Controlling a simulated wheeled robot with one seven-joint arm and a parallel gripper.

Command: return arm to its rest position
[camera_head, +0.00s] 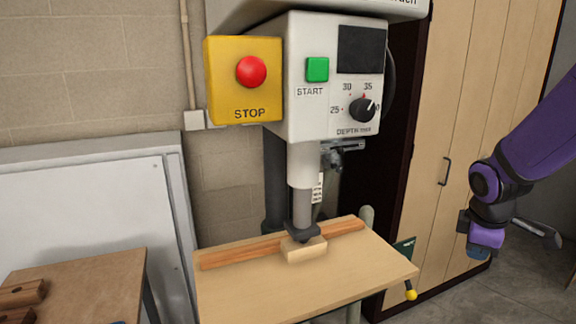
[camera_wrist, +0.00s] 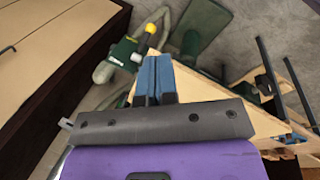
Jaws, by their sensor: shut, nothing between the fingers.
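My purple arm (camera_head: 530,140) reaches in from the right in the head view, clear of the machine. My gripper (camera_wrist: 153,70) shows in the wrist view with its two blue fingers together and nothing between them.
The drill press (camera_head: 335,90) has a red stop button (camera_head: 251,71) and a green start button (camera_head: 317,69). A small wooden block (camera_head: 303,250) lies under its spindle, against a wooden fence (camera_head: 225,256). Cabinet doors (camera_head: 455,110) stand behind my arm. A brown table (camera_head: 85,285) is at left.

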